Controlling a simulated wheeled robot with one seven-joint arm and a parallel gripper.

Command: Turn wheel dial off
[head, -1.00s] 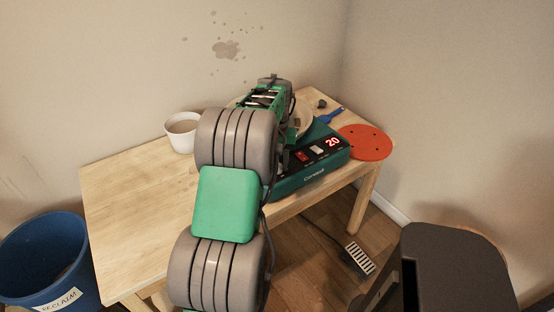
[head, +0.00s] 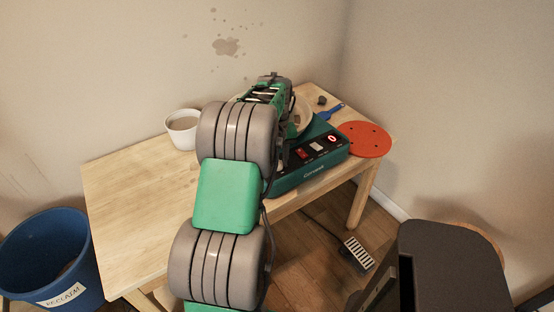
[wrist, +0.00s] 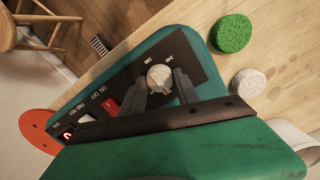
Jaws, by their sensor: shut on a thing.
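The wheel's teal base (head: 312,172) stands on the wooden table, with a red switch, a white switch and a lit display (head: 332,138) on its front panel. The display seems to read 0. In the wrist view, the pale round dial (wrist: 159,77) sits on the dark panel near the number markings. My gripper (wrist: 161,80) is shut on the dial, one finger on each side. The red ON/OFF switch (wrist: 110,105) and the display (wrist: 67,133) also show there. In the head view my arm hides the dial and my fingertips.
A green sponge (wrist: 232,33) and a pale round sponge (wrist: 248,82) lie on the table beside the base. A white bucket (head: 183,130), a blue tool (head: 329,112) and an orange disc (head: 365,139) are also on the table. A blue reclaim bin (head: 50,255) stands at left.

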